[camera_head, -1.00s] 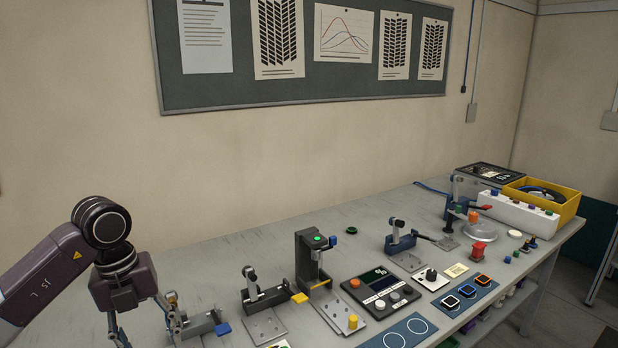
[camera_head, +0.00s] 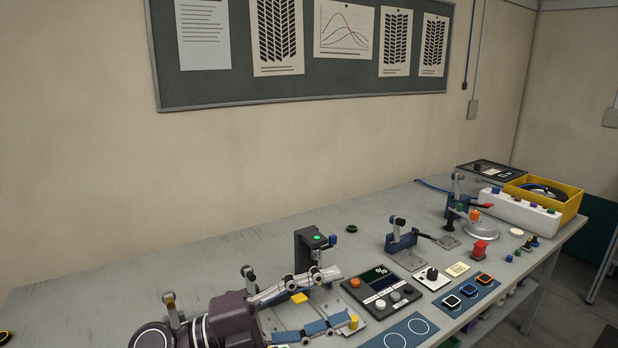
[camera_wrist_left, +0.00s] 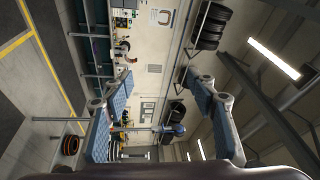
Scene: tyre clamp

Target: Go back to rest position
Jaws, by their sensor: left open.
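My left gripper (camera_head: 335,297) is open and empty in the head view, low over the bench with its fingers pointing right. It partly hides a clamp device with a green light (camera_head: 318,239) and the clamp (camera_head: 248,272) to its left. In the left wrist view, the open fingers (camera_wrist_left: 163,125) frame the room, with nothing between them. My right gripper is not in view.
The workbench (camera_head: 100,275) is bare at the back left. Right of my gripper stand a control box (camera_head: 380,292), a toggle clamp (camera_head: 400,238), a red button block (camera_head: 479,249) and a yellow bin (camera_head: 570,207). A blue mat (camera_head: 405,331) lies in front.

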